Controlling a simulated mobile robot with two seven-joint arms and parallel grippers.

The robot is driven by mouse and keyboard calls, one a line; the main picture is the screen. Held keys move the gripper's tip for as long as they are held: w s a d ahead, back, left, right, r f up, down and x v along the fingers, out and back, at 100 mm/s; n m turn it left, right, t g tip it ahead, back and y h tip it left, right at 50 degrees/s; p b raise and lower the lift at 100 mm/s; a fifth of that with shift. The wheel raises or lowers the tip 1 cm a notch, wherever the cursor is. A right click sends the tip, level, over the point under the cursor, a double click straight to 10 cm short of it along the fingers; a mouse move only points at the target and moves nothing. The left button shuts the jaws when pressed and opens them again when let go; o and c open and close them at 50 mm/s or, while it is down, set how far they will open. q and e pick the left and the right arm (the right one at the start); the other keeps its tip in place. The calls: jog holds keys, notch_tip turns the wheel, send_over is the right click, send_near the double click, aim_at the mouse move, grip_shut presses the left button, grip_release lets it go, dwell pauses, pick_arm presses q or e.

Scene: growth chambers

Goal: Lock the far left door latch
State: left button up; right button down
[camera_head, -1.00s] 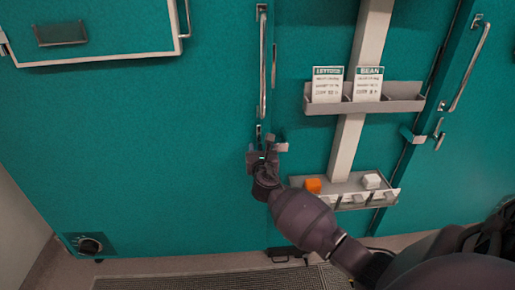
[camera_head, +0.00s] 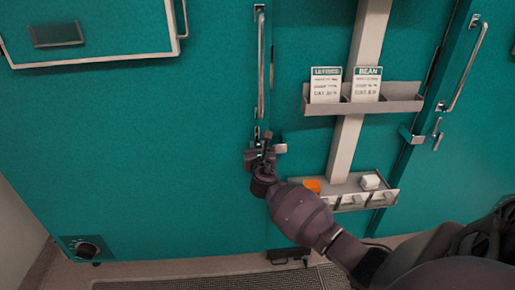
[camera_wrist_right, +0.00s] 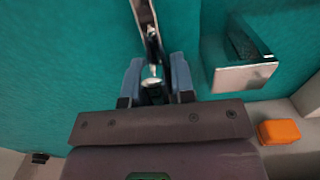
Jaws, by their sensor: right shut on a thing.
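The far left door (camera_head: 150,150) is a large teal panel, and its tall metal handle (camera_head: 261,70) runs down near its right edge. Below the handle is the small metal door latch (camera_head: 257,131), partly hidden by my gripper. My right gripper (camera_head: 267,143) is at the latch. In the right wrist view the two blue-grey fingers (camera_wrist_right: 157,78) are shut around the latch lever (camera_wrist_right: 152,48). A metal bracket (camera_head: 280,148) sticks out just right of the gripper. My left gripper is not in view.
An upper grey shelf (camera_head: 390,105) holds lettuce and bean cards. A lower tray (camera_head: 345,189) holds an orange block (camera_head: 312,185) and a white block (camera_head: 370,181), right of my forearm. Another door handle (camera_head: 466,68) is at the right. A floor grate (camera_head: 190,280) lies below.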

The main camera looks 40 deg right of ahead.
jog(key=m, duration=0.3)
jog(key=shift+s+d+f+m, duration=0.1)
jog(key=shift+m, duration=0.3)
jog(key=m, duration=0.3)
jog(key=shift+d+f+m+b, duration=0.1)
jog(key=shift+m+b, duration=0.2)
jog(key=m, duration=0.2)
jog(key=m+b, duration=0.1)
jog(key=m, duration=0.2)
jog(key=shift+s+d+f+m, duration=0.1)
jog(key=shift+s+f+m, duration=0.1)
jog(key=shift+m, duration=0.1)
jog(key=m, duration=0.3)
jog(key=shift+b, duration=0.35)
jog(key=shift+m, duration=1.1)
